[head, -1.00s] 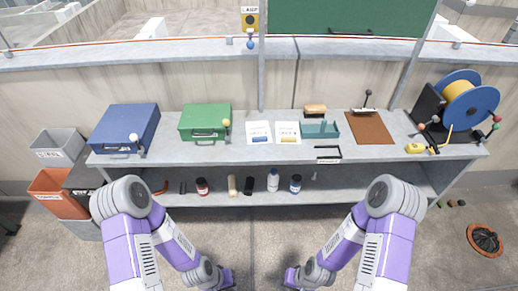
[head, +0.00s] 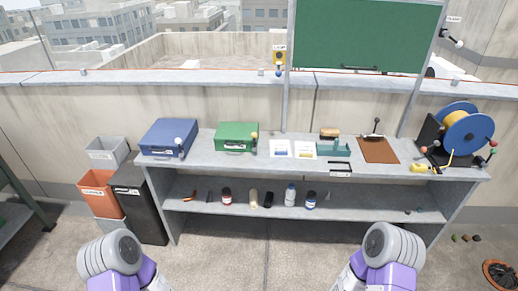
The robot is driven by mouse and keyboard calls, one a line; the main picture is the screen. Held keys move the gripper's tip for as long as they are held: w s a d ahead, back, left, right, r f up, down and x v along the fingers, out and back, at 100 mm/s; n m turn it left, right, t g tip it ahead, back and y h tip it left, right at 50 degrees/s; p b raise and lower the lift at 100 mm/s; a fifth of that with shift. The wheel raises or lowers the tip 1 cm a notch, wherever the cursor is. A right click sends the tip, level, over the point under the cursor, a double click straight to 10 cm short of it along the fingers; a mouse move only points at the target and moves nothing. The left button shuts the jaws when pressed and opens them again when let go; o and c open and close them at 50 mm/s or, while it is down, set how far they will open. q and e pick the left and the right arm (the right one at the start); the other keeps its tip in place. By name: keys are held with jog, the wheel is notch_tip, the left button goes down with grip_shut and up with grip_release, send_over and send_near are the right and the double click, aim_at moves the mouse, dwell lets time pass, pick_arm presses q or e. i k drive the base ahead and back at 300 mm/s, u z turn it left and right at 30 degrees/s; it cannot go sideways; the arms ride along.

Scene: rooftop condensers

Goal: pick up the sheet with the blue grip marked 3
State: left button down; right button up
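Two white sheets lie side by side on the bench top, near its middle. The left sheet (head: 279,147) has a small blue part at its front edge, and the right sheet (head: 303,149) has a yellow one. Any number on the blue part is too small to read. Only the upper parts of my two arms show at the bottom edge. Both my grippers are below the picture, so their state is hidden.
The bench (head: 220,163) also bears a blue case (head: 168,138), a green case (head: 236,136), a teal tray (head: 333,150), a brown board (head: 378,150) and a cable reel (head: 467,133). Bottles stand on its lower shelf. Bins (head: 140,205) stand at left. Floor before the bench is clear.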

aim_at(277, 148)
jog(key=u, duration=0.55)
jog(key=i, duration=0.7)
jog(key=u, duration=0.2)
